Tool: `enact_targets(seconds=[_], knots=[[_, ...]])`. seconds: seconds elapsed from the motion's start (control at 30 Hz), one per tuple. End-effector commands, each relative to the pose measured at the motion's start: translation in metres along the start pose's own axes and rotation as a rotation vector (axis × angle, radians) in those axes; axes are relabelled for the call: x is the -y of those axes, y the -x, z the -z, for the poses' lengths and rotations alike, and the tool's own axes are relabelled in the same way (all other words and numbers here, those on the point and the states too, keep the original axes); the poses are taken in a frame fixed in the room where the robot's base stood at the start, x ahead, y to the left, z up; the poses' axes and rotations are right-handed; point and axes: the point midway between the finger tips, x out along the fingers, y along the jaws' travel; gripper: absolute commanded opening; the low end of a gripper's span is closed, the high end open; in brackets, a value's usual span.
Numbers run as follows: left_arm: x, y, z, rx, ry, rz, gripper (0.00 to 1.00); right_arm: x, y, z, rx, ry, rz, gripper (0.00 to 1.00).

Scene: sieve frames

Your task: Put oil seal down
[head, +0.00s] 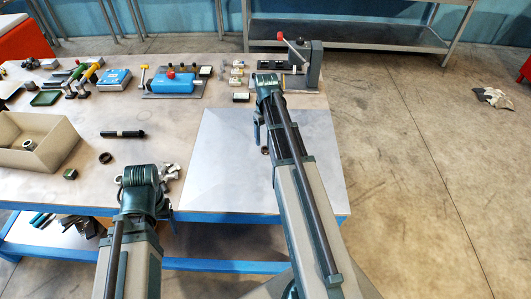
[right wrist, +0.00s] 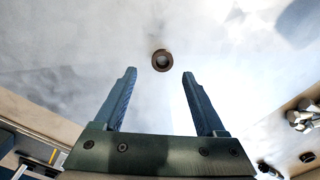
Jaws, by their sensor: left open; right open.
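The oil seal, a small brown ring (right wrist: 162,60), lies on the pale grey sheet (right wrist: 225,85) in the right wrist view. It is just beyond and between the fingertips, apart from both. In the head view it shows as a small dark ring (head: 265,151) beside my right arm. My right gripper (right wrist: 159,73) is open and empty above the sheet; in the head view it is largely hidden by its own arm. My left gripper (head: 170,212) hangs at the table's front edge, mostly hidden by its wrist, with nothing seen in it.
Another dark ring (head: 105,157) lies on the bare table near a beige bin (head: 62,150), a black rod (head: 122,134) and grey metal pieces (head: 170,171). Tools and a blue device (head: 172,83) line the back. A press with a red knob (head: 300,60) stands behind the sheet. The sheet is mostly clear.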

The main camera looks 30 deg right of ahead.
Motion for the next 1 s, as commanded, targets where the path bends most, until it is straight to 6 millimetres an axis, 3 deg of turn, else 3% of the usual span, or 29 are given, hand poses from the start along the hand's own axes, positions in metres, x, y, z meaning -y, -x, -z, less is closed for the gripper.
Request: enact_targets(seconds=[0.5, 0.8, 1.0], knots=[[-0.005, -0.051, 0.003, 0.0, 0.002, 0.0, 0.68, 0.004, -0.051, 0.004, 0.0, 0.0, 0.0, 0.73], [-0.005, -0.051, 0.003, 0.0, 0.002, 0.0, 0.68, 0.004, -0.051, 0.004, 0.0, 0.0, 0.0, 0.73], [-0.005, -0.051, 0.003, 0.0, 0.002, 0.0, 0.68, 0.004, -0.051, 0.004, 0.0, 0.0, 0.0, 0.39]])
